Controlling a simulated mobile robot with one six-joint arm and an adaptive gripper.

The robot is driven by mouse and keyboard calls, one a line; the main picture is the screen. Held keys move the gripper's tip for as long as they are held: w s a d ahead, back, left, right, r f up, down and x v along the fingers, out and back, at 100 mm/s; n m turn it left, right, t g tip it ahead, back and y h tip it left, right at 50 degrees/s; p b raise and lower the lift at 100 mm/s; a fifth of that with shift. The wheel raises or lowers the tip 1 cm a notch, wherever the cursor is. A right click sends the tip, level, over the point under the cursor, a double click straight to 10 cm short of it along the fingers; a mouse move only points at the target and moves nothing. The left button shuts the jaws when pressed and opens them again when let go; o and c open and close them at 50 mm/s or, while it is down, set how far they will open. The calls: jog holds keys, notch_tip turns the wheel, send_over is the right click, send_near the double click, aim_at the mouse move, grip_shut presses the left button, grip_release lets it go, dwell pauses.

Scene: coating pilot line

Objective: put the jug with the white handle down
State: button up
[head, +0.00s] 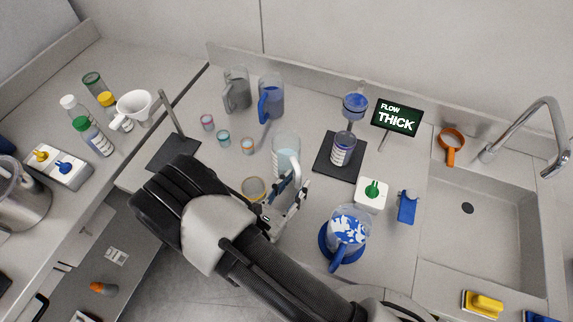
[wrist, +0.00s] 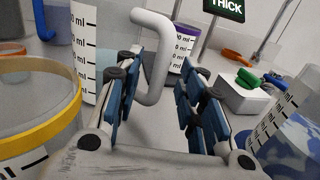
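The jug with the white handle (head: 286,152) is clear, with pale blue liquid. It stands upright on the counter at the middle of the head view. In the wrist view its graduated wall (wrist: 92,50) is at the left and its white handle (wrist: 157,60) reaches in from it. My gripper (head: 293,190) is on the near right side of the jug. In the wrist view its blue-padded fingers (wrist: 160,85) are spread, with the lower handle between them and clear space toward the right finger. The jug's base is partly hidden by the gripper.
A yellow-rimmed beaker (head: 253,188) stands close to my gripper's left. A black mat (head: 324,165) with a bottle (head: 342,149) lies to the right. A blue-handled jug (head: 271,98) and grey-handled jug (head: 237,90) stand behind. A blue-patterned jug (head: 349,228) is nearer right.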

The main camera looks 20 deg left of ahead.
jog(key=shift+x, duration=1.25)
jog(key=shift+c, duration=0.5)
grip_shut()
